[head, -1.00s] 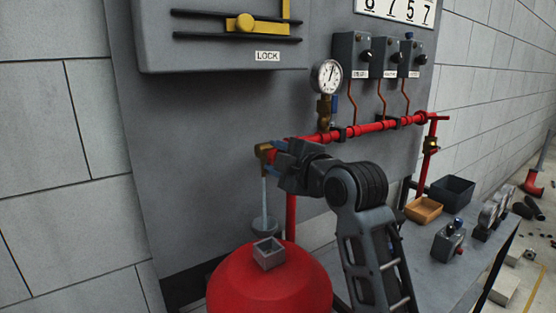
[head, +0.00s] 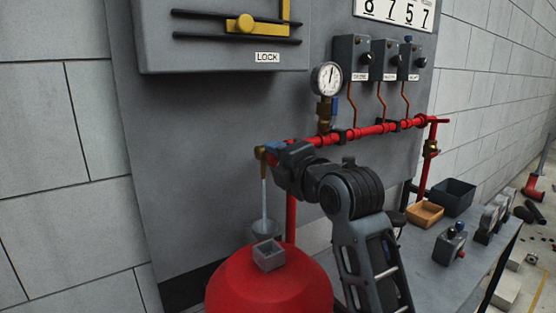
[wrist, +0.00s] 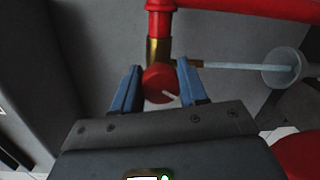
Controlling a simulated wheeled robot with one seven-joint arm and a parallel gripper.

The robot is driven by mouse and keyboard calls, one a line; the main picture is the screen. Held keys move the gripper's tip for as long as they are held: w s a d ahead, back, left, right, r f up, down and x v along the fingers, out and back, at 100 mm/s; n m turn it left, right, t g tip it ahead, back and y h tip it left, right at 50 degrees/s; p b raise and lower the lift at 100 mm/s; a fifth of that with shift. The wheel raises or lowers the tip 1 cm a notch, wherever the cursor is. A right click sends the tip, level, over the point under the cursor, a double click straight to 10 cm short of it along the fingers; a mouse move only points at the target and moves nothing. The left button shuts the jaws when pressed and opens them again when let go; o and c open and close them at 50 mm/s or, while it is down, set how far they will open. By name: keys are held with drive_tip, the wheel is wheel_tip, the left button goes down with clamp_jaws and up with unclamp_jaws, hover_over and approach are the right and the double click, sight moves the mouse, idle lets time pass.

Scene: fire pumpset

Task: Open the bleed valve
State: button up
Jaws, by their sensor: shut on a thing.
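The bleed valve is a brass fitting (head: 260,153) at the left end of the red pipe. In the wrist view its brass body (wrist: 158,50) hangs from the pipe, with a round red knob (wrist: 157,80) bearing a pale mark. My gripper (wrist: 158,86) has its blue fingers on both sides of the knob and is shut on it. In the head view my gripper (head: 272,152) partly hides the valve, and the knob cannot be seen. A thin pale line (head: 264,198), a stream or a thin tube, runs from the valve to a grey cup (head: 262,232).
A red tank (head: 245,290) with a small grey box (head: 268,255) on top stands below the valve. A pressure gauge (head: 326,78) rises from the red pipe (head: 375,129). The grey panel (head: 220,130) is close behind. A bench (head: 440,275) at right holds bins and switches.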

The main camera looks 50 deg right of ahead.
idle(0.3)
drive_tip(key=o, duration=1)
drive_tip(key=shift+o, duration=0.2)
drive_tip(key=p+v, duration=0.3)
drive_tip(key=v, duration=0.4)
drive_tip(key=shift+s+a, duration=0.15)
drive_tip(key=shift+s, duration=0.2)
